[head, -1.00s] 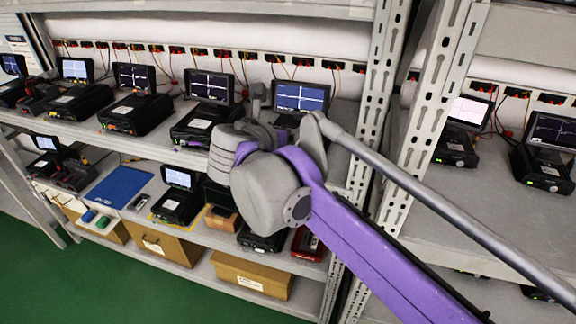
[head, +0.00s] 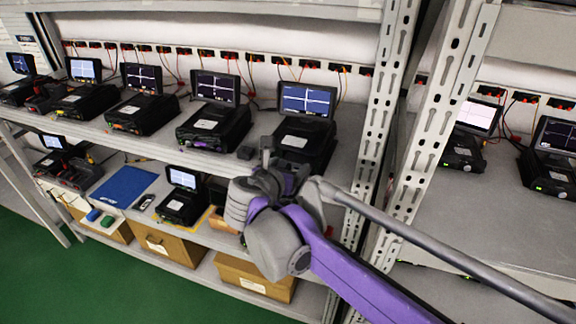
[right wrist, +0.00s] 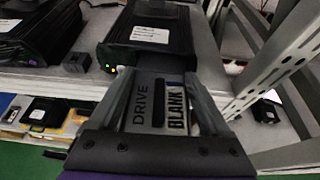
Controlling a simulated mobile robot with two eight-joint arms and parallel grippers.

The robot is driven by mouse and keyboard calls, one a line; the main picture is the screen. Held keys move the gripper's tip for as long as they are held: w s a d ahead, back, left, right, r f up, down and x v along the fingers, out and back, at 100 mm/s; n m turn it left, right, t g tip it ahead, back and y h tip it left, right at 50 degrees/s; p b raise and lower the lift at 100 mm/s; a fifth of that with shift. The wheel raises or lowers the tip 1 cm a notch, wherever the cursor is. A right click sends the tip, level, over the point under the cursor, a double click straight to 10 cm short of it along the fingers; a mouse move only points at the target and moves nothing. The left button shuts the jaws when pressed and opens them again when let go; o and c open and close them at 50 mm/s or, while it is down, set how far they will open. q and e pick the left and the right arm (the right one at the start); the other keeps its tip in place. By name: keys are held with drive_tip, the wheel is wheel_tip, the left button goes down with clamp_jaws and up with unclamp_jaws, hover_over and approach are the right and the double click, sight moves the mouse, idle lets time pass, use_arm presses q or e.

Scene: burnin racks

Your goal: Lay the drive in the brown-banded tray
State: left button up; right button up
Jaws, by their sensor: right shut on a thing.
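My right gripper (right wrist: 158,105) is shut on the drive (right wrist: 150,110), a flat grey piece lettered "DRIVE" and "BLANK" in the right wrist view. My left gripper is not in view.
Several black instruments with screens line the upper shelf (head: 160,140). A small dark block (head: 245,152) sits near its front edge. The lower shelf holds a blue mat (head: 123,186) and more instruments. Perforated uprights (head: 385,120) stand at the right. Cardboard boxes (head: 170,245) are underneath.

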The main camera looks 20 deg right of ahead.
drive_tip(key=shift+f+b, duration=0.3)
drive_tip(key=shift+f, duration=0.25)
drive_tip(key=shift+f, duration=0.1)
drive_tip(key=o, duration=1.2)
drive_tip(key=shift+o, duration=0.2)
drive_tip(key=shift+r, duration=0.4)
drive_tip(key=shift+r+p, duration=0.45)
drive_tip(key=shift+r, duration=0.15)
drive_tip(key=v, duration=1.1)
drive_tip(key=shift+s+a+f+b, duration=0.25)
drive_tip(key=shift+s+a+b, duration=0.05)
drive_tip(key=shift+s+b, duration=0.1)
